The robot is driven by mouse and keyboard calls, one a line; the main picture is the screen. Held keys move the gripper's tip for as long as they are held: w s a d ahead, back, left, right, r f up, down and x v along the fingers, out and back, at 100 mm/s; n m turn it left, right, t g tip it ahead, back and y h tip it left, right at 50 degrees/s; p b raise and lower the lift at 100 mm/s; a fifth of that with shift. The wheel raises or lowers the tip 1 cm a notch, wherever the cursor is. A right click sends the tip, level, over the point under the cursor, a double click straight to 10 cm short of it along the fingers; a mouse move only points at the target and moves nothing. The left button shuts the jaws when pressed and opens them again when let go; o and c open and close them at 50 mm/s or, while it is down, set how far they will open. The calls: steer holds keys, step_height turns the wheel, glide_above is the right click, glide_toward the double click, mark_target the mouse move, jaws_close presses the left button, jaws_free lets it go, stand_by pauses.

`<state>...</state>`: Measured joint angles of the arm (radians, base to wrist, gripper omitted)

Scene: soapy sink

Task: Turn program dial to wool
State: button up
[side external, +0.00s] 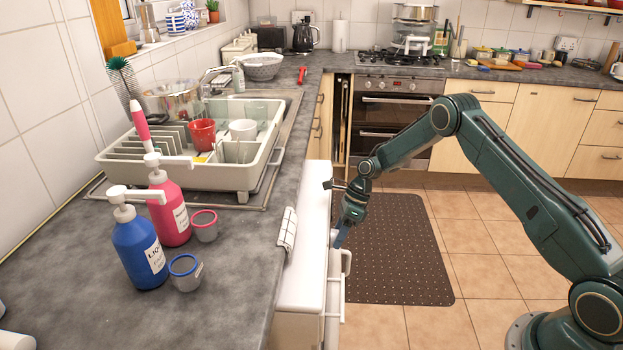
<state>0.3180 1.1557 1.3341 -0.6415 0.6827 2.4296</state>
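My gripper (340,240) points down at the front edge of a white appliance (312,236) beside the counter. Its fingertips are close to the upper front of the appliance; I cannot tell whether they touch it. The fingers are small and seen from the side, so I cannot tell whether they are open or shut. No program dial or wool mark can be made out; the appliance's front panel faces away from this view and is partly behind my gripper. A white handle-like part (347,263) stands out from the front, just below my gripper.
The grey counter (240,300) holds a blue bottle (138,250), a pink bottle (170,212), two small cups and a dish rack (185,178). A dark mat (400,250) and open tiled floor lie right of the appliance.

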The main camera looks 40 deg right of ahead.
steer(key=c, duration=0.4)
steer(key=shift+a+r+t+h, duration=0.1)
steer(key=shift+t+h, duration=0.2)
steer(key=shift+s+a+t+h, duration=0.15)
steer(key=shift+t+h, duration=0.25)
steer(key=shift+h, duration=0.2)
steer(key=shift+s+a+n+t+h, duration=0.15)
steer(key=shift+n+t+h, duration=0.45)
steer(key=shift+t+h, duration=0.55)
steer(key=t+h, duration=0.3)
steer(key=shift+s+a+n+t, duration=0.15)
steer(key=shift+s+n+t, duration=0.1)
steer(key=shift+n, duration=0.15)
steer(key=shift+f+n+t+h, duration=0.25)
steer(key=shift+n+t+h, duration=0.05)
steer(key=shift+t+h, duration=0.65)
steer(key=shift+t, duration=0.35)
